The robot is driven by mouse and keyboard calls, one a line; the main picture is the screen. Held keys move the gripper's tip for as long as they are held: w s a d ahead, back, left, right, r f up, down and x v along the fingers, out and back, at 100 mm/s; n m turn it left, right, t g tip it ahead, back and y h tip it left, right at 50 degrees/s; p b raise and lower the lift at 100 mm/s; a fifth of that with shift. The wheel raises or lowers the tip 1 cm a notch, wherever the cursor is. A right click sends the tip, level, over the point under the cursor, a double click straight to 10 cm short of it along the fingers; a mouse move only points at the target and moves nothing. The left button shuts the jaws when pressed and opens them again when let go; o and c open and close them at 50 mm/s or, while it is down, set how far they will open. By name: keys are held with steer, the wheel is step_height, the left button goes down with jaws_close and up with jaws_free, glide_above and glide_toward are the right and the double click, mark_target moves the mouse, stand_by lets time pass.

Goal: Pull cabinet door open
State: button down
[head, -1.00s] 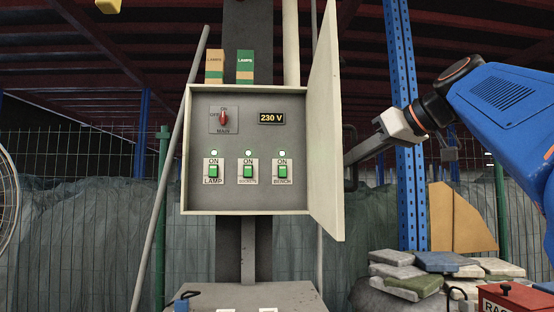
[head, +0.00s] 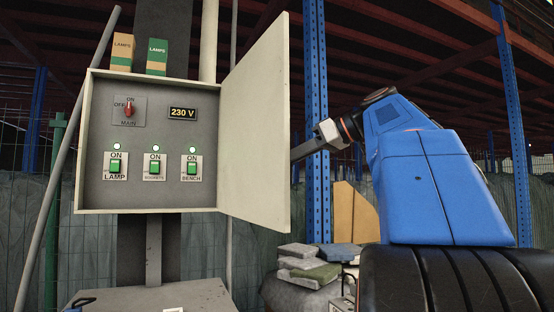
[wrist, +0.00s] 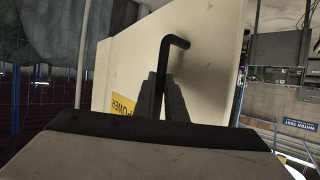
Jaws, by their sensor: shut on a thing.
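The pale cabinet door (head: 256,125) stands open, hinged on the right side of the grey switch cabinet (head: 150,208). Its inner face shows in the head view. In the wrist view its outer face (wrist: 213,70) fills the middle, with a black bent handle (wrist: 176,42) and a yellow label (wrist: 123,106). My gripper (wrist: 166,82) is shut on the handle, its two dark fingers close together around the bar. In the head view my gripper reaches in from the right behind the door's free edge; its fingertips and the handle are hidden there.
Inside the cabinet are a red main switch (head: 129,110), a 230 V display (head: 183,114) and three green switches. Two lamp boxes (head: 157,57) stand on top. A blue post (head: 317,190) rises behind my arm. Stacked slabs (head: 310,262) lie below right.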

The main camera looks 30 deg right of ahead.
steer(key=shift+d, duration=0.35)
steer(key=c, duration=1.8)
jaws_free()
steer(key=shift+d, duration=0.1)
steer(key=shift+v, duration=5.95)
